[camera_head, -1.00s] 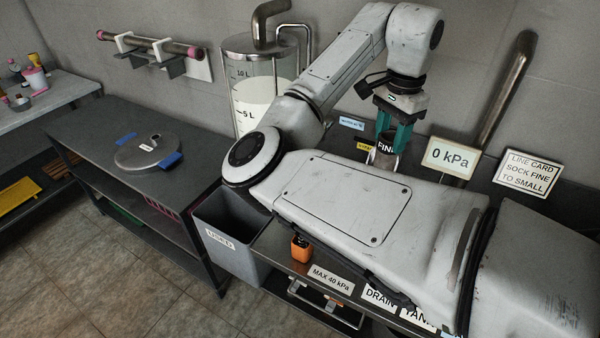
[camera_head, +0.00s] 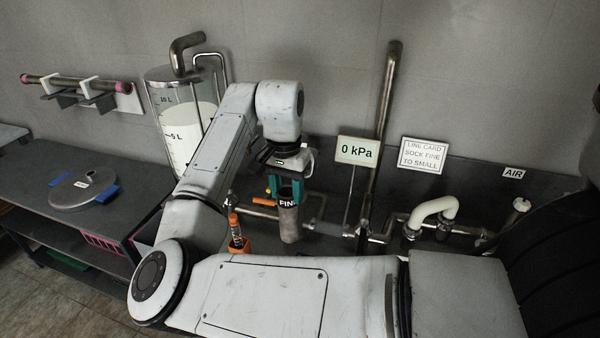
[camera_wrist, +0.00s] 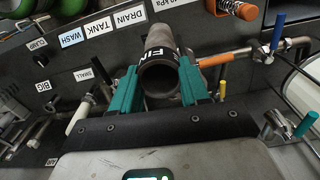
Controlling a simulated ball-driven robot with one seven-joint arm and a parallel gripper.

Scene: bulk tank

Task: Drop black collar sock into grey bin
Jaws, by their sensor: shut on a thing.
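The black collar sock (camera_head: 289,223) is a grey tube with a black band at its top lettered "FIN", the rest cut off. My gripper (camera_head: 285,188) has teal fingers shut on its collar end, and the sock hangs below them. In the wrist view, my gripper (camera_wrist: 161,82) has one finger on each side of the sock (camera_wrist: 160,40), with its round open mouth facing the camera. The grey bin (camera_head: 146,237) is left of the sock in the head view, between the dark bench and my arm. My arm hides most of it.
An orange holder (camera_head: 238,244) stands left of the sock. Pipes (camera_head: 330,228) run along the wall behind and to the right. A clear tank (camera_head: 182,125) stands at the back left. The dark bench (camera_head: 40,178) holds a round metal lid (camera_head: 84,188).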

